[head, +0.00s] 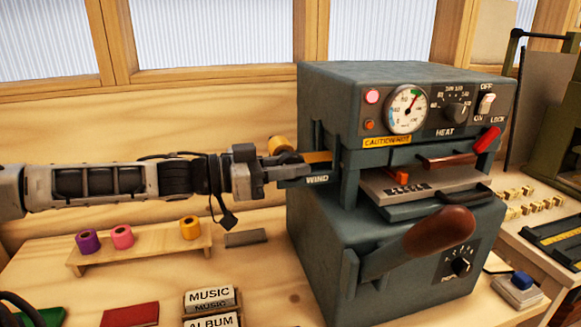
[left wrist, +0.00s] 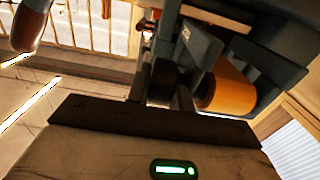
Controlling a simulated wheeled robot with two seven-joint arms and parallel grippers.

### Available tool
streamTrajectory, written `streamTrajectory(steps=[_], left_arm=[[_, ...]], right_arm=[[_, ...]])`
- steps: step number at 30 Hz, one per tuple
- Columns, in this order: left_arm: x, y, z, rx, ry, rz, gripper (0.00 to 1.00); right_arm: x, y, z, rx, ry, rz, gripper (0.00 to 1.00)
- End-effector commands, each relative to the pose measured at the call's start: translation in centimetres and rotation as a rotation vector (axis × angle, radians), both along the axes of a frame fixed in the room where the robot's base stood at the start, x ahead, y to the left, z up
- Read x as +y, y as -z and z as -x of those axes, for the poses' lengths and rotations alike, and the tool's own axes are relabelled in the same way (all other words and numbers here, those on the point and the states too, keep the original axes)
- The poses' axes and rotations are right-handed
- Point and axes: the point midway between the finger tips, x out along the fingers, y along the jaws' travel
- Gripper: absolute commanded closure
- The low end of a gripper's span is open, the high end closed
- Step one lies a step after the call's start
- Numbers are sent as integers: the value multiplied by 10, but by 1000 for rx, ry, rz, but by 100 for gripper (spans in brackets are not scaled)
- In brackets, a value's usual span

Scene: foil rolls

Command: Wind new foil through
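The grey-green foil machine (head: 400,240) stands on the bench, with a dial, a HEAT knob and a WIND label (head: 317,180) on its left side. A gold foil roll (head: 279,145) sits at that side, and a gold strip (head: 318,157) shows at the machine's edge. The roll also shows large in the left wrist view (left wrist: 232,92). My left gripper (head: 290,170) is at the WIND side, just below and in front of the roll. Its fingertips are partly hidden against dark parts there, so I cannot tell whether it grips anything. My right gripper is out of view.
A wooden rack (head: 140,250) holds purple (head: 88,242), pink (head: 122,237) and gold (head: 190,228) rolls. MUSIC and ALBUM blocks (head: 210,300) and a red book (head: 130,314) lie in front. The machine's lever (head: 440,232) juts forward. Small brass type (head: 535,205) lies at right.

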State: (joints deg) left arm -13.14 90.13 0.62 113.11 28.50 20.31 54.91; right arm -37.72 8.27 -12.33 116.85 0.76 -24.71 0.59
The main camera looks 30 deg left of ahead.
Motion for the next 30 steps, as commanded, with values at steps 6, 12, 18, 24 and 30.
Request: streamTrajectory(steps=[6,12,18,24,30], left_arm=[[0,0,0,0,0,0,100],[0,-2,0,15,0,-16,100],[0,-3,0,75,1,-68,100],[0,-5,0,186,2,-168,100],[-1,-3,-1,331,2,-294,100]], right_arm=[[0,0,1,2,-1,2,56],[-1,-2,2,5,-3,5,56],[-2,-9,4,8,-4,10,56],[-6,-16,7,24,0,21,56],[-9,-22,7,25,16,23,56]])
